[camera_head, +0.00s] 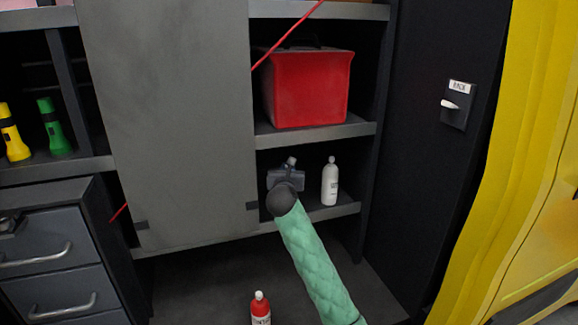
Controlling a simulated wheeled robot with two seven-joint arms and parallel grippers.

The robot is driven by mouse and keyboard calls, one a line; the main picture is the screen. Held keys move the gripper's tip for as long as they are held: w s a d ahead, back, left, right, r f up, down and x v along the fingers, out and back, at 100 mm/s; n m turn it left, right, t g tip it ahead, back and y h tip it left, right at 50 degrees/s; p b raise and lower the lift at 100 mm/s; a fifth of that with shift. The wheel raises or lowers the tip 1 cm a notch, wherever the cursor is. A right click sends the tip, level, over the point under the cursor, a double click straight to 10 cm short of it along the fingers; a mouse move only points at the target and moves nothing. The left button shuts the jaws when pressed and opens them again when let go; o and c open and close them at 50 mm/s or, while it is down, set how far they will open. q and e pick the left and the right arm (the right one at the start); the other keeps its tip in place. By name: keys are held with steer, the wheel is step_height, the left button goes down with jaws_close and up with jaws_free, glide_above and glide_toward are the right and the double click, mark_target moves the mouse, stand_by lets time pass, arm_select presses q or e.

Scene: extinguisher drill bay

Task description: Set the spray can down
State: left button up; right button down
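A white spray can or bottle (330,183) with a narrow neck and a label stands upright on the lower shelf of the open cabinet bay. My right gripper (290,166) is in the same bay, to the left of the white can and apart from it. A small pale piece shows at its tip; I cannot tell whether it is held. The wrist hides most of the fingers. A red can (260,309) with a white cap and label shows at the bottom edge, its base cut off; what supports it is unseen. My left gripper is out of view.
A red case (308,88) sits on the shelf above. A grey sliding panel (170,120) covers the bay to the left. Yellow (12,135) and green (54,127) flashlights stand further left, above drawers (50,265). A yellow surface (510,150) borders the right.

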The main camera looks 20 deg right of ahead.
steer(key=shift+x, duration=1.3)
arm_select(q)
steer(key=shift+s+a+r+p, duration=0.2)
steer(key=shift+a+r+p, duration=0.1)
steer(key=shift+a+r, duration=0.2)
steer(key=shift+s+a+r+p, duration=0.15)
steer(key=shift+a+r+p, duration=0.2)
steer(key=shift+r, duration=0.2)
arm_select(e)
steer(key=shift+w+d+f, duration=0.35)
steer(key=shift+w+f, duration=0.35)
steer(key=shift+w, duration=0.05)
steer(key=c, duration=1.4)
jaws_free()
steer(key=shift+f, duration=0.1)
steer(key=shift+c, duration=0.2)
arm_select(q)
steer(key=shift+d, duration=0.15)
arm_select(e)
steer(key=shift+o, duration=0.3)
